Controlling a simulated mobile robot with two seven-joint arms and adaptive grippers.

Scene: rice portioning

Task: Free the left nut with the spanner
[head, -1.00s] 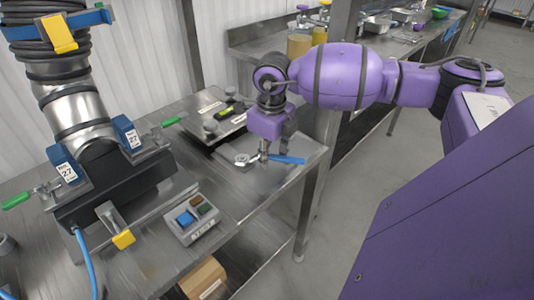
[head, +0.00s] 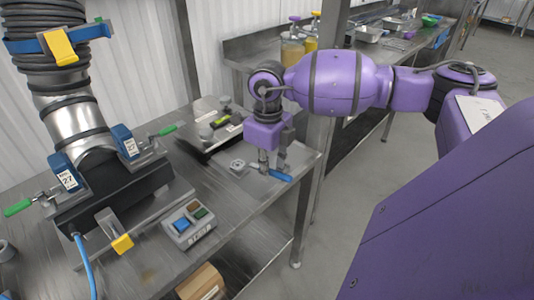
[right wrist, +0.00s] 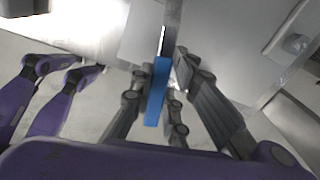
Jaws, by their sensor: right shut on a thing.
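My right gripper (head: 270,163) points down over the right part of the steel table. It is shut on the spanner, whose blue handle (head: 281,176) sticks out to the right. In the right wrist view the blue handle (right wrist: 156,92) lies between the fingers, with its metal shaft (right wrist: 163,42) running up and away. A dark clamped base (head: 115,195) under a metal pipe stands at the left, with two labelled blue blocks (head: 63,172) (head: 125,142). I cannot make out a nut there for certain. The gripper is well right of this base. My left gripper is not in view.
A button box (head: 189,225) stands on the table front, between the base and the gripper. Green-handled clamps (head: 18,208) (head: 167,130) stick out at both sides of the base. A blue hose (head: 86,265) hangs in front. A small grey block (head: 237,165) lies left of the gripper.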

